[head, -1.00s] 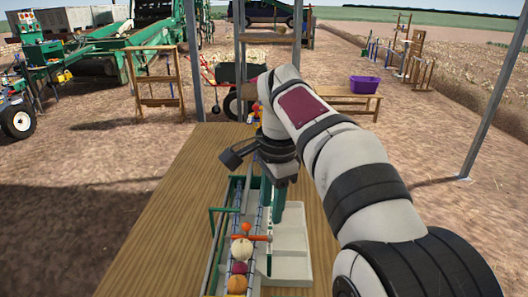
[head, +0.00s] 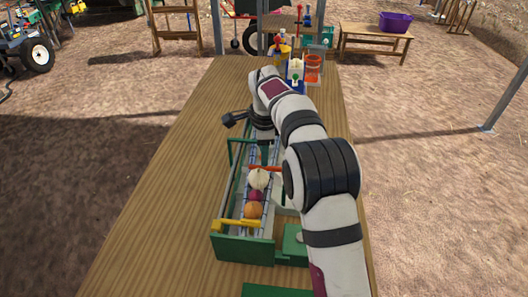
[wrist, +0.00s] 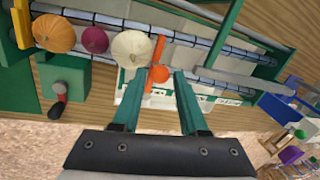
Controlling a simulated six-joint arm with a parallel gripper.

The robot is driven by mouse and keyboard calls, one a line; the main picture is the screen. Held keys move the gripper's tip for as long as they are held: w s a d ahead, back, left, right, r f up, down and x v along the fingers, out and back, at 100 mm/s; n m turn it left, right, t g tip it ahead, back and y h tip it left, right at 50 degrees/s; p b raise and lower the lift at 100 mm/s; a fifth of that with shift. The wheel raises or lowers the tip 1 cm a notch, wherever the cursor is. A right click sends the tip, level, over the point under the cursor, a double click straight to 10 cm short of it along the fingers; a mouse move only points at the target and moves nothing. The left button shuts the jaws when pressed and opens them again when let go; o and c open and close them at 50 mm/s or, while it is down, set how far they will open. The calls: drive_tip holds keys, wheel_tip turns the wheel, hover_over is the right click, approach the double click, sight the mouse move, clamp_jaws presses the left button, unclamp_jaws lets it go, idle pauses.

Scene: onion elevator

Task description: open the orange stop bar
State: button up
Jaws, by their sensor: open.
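The orange stop bar (wrist: 157,50) lies across the roller conveyor in the wrist view, beside the white onion (wrist: 131,48). Its round orange knob (wrist: 160,74) shows near the tips of my gripper (wrist: 163,76). The green fingers are apart, one on either side of the knob in the picture; I cannot tell the depth or any contact. In the head view the bar (head: 264,167) shows just behind the white onion, and my gripper (head: 265,150) is above the conveyor. A purple onion (wrist: 95,39) and an orange-brown onion (wrist: 54,34) line up behind the white one.
A yellow bar (head: 236,225) crosses the conveyor's near end. Green frame rails (head: 232,185) run beside the rollers. The wooden table (head: 160,190) is clear on the left. Several coloured toys stand farther back.

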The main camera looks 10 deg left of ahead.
drive_tip(key=shift+w+f, duration=0.1)
drive_tip(key=shift+f, duration=0.25)
clamp_jaws()
idle(1.2)
